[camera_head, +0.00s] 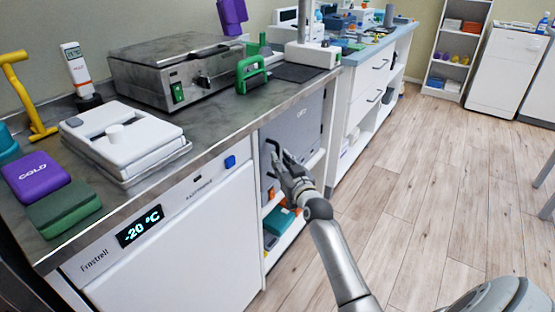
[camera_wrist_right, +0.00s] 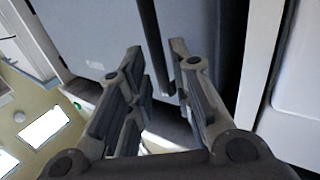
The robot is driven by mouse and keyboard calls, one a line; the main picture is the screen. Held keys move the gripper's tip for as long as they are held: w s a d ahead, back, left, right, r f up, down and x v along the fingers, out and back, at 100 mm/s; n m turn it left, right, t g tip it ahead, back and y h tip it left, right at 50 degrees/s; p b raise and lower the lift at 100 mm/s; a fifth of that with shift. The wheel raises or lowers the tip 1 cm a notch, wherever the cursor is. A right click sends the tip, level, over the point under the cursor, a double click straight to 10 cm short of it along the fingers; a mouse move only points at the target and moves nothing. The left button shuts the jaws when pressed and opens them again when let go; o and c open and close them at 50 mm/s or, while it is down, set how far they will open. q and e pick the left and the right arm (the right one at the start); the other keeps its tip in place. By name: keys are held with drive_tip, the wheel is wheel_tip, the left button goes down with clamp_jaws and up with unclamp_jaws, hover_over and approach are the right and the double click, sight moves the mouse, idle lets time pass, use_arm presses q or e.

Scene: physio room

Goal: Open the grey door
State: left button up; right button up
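The grey door (camera_head: 305,122) is the front of a compartment under the counter, right of the white freezer. It looks closed or nearly so in the head view. A dark bar handle (camera_head: 273,150) stands out near its left edge. My right gripper (camera_head: 282,160) is at this handle, in front of the door. In the right wrist view, the grey door (camera_wrist_right: 95,35) fills the upper part and the handle (camera_wrist_right: 152,40) runs between the spread fingertips of my right gripper (camera_wrist_right: 158,52). Gaps show beside the handle; I cannot tell whether a finger touches it. My left gripper is out of view.
The white freezer (camera_head: 190,245) stands left of the door under the counter (camera_head: 222,118). An open shelf with boxes (camera_head: 280,220) lies below the door. White drawers (camera_head: 372,75) stand to the right. The wooden floor (camera_head: 430,150) in front is clear.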

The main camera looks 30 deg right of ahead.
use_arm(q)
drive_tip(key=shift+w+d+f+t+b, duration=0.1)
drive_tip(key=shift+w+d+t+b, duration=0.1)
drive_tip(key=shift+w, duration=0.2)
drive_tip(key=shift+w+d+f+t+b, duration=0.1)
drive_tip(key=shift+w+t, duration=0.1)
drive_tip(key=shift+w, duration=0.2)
use_arm(e)
drive_tip(key=shift+w+d, duration=0.2)
drive_tip(key=shift+w, duration=0.65)
drive_tip(key=shift+w+d, duration=0.15)
drive_tip(key=shift+w, duration=0.7)
drive_tip(key=shift+c, duration=0.5)
clamp_jaws()
